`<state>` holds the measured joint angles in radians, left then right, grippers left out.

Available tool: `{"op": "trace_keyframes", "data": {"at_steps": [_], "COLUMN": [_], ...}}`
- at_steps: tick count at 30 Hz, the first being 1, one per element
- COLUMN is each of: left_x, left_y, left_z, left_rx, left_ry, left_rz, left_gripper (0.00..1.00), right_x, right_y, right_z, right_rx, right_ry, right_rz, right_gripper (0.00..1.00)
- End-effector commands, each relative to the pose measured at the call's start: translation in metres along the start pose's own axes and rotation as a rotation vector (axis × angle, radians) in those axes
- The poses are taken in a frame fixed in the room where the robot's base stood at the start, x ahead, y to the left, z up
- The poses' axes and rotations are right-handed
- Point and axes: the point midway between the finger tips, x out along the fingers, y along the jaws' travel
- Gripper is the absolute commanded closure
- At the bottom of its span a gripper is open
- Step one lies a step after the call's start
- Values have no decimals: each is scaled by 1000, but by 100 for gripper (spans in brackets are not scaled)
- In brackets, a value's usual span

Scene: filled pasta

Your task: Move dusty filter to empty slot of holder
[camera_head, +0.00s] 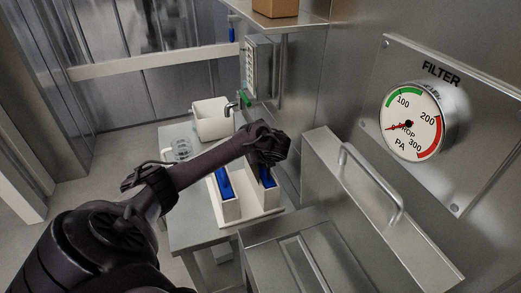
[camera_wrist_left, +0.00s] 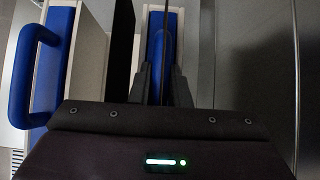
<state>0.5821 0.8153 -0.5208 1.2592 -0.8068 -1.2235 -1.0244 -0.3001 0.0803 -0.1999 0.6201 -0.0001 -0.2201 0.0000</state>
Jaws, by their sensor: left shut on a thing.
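The pale holder (camera_head: 251,217) stands on a metal side table and has two upright slots side by side. A blue-handled filter (camera_head: 224,184) sits in its left slot; its handle (camera_wrist_left: 22,75) shows at left in the wrist view. My left gripper (camera_head: 268,160) is over the right slot, shut on the blue handle of a second filter (camera_head: 267,179). That blue part (camera_wrist_left: 155,50) shows between the fingers in the wrist view. The held filter stands upright at the right slot; I cannot tell how deep it sits. No dust is visible on either filter. My right gripper is out of view.
A white bin (camera_head: 211,119) and a clear mug (camera_head: 182,150) stand behind the holder. A metal cabinet with a bar handle (camera_head: 372,183) rises close on the right, below a filter pressure gauge (camera_head: 411,121). A shelf (camera_head: 285,20) overhangs the back.

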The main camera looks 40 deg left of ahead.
Motion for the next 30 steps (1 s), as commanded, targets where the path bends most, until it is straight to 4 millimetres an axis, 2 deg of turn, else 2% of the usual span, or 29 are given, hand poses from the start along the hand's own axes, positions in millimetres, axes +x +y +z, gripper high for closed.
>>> {"op": "trace_keyframes", "data": {"at_steps": [1, 11, 12, 17, 23, 27, 30], "left_x": [2, 4, 4, 4, 3, 3, 2], "left_y": [1, 2, 2, 1, 1, 1, 1], "left_z": [-5, -9, -9, -8, -5, -5, -4], "left_rx": [9, 13, 14, 11, 7, 7, 6], "left_ry": [6, 9, 9, 8, 5, 5, 4], "left_rz": [4, 5, 5, 3, 2, 2, 2], "left_gripper": [100, 100, 81, 60, 58, 48, 48], "right_x": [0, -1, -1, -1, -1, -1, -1], "right_y": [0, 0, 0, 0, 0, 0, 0], "right_z": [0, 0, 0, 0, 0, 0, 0], "right_rx": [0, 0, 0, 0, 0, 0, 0], "right_ry": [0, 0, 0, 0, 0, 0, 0], "right_rz": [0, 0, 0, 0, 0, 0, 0], "right_gripper": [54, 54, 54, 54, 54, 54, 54]}}
